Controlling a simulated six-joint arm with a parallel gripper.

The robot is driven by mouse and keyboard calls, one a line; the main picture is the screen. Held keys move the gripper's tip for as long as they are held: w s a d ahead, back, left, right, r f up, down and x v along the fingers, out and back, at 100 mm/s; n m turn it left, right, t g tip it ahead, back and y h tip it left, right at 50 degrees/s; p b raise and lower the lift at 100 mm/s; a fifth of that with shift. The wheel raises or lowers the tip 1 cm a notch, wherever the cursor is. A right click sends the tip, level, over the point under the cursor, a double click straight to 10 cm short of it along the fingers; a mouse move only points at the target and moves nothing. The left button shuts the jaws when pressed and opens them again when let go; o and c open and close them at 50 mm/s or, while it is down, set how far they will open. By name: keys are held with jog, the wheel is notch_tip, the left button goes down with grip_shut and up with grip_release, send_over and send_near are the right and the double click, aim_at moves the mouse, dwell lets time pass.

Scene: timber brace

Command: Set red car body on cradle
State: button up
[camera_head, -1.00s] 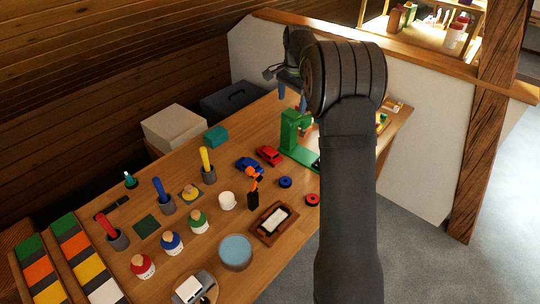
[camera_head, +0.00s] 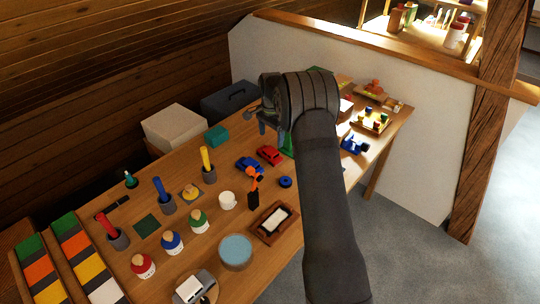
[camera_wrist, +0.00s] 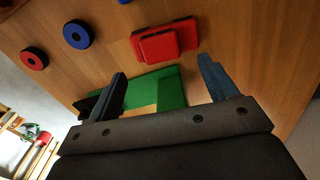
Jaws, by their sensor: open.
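The red car body (camera_head: 270,154) sits on the bench just right of a blue car (camera_head: 249,165). In the wrist view the red car body (camera_wrist: 165,41) lies beyond my fingertips, apart from them. My gripper (camera_wrist: 160,77) is open and empty, with the green stand's base (camera_wrist: 160,86) showing between its fingers. In the head view my gripper (camera_head: 272,130) hangs above and behind the red car. The green stand (camera_head: 289,146) is mostly hidden behind my arm there. I cannot tell for certain which object is the cradle.
A blue ring (camera_wrist: 78,34) and a red ring (camera_wrist: 34,59) lie near the car. An orange figure (camera_head: 253,185) on a black block stands in front of it. Paint jars, pen cups and a framed pad (camera_head: 275,222) crowd the nearer bench. A blue object (camera_head: 355,144) sits right of my arm.

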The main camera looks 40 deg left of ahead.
aim_at(271, 150)
notch_tip(271, 150, down, 7)
jog(key=shift+r, duration=0.2)
jog(key=c, duration=1.1)
